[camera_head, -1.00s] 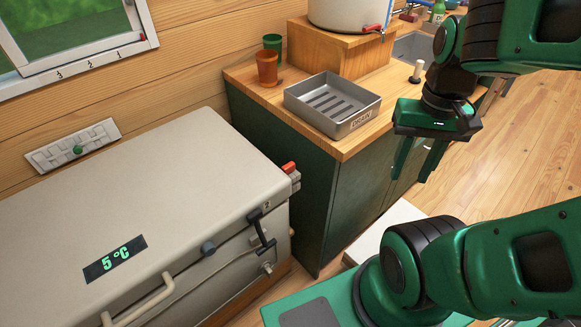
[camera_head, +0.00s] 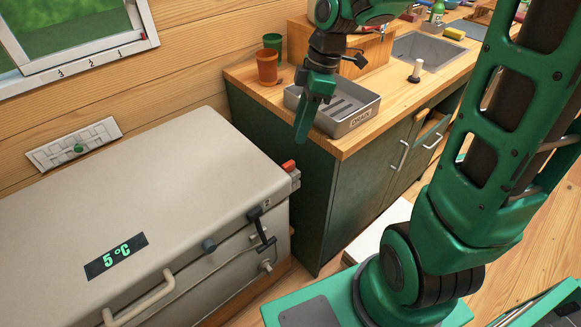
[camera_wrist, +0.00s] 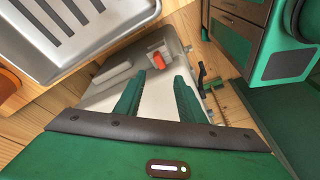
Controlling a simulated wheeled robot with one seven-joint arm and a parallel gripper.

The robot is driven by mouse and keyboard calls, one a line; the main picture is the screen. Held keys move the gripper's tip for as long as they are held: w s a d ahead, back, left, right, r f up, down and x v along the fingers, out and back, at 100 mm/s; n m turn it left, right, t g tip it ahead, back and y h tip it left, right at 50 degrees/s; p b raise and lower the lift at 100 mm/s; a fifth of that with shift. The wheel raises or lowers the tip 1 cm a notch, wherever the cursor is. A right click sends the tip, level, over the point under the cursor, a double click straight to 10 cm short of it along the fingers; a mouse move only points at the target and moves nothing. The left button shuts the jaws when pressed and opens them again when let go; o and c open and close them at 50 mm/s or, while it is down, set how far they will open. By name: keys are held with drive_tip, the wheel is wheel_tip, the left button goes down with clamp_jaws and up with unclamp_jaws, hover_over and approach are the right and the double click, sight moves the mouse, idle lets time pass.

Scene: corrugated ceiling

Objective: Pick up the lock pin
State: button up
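My gripper (camera_head: 308,118) points down in front of the grey drain tray (camera_head: 362,119), near the counter's left edge. In the wrist view, its two green fingers (camera_wrist: 158,78) stand apart with nothing held between them. I cannot tell for sure which part is the lock pin. A small metal pin-like part (camera_head: 266,266) sticks out of the pale chest's front, below a black latch lever (camera_head: 261,232). A dark round knob (camera_head: 209,246) sits to its left. The gripper is above and apart from these. The wrist view shows small latch parts blurred beyond the fingers.
The pale chest (camera_head: 150,185) shows 5 °C and carries a red part (camera_head: 288,166) at its right corner.

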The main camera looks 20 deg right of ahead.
drive_tip(key=w+n+g, duration=0.1)
drive_tip(key=n, duration=0.3)
drive_tip(key=n+y, duration=0.1)
drive_tip(key=n, duration=0.2)
approach(289, 162)
drive_tip(key=x, duration=0.3)
drive_tip(key=shift+g, duration=0.4)
drive_tip(key=shift+x, duration=2.9)
drive_tip(key=shift+w, duration=0.15)
drive_tip(key=shift+c, duration=0.6)
clamp_jaws()
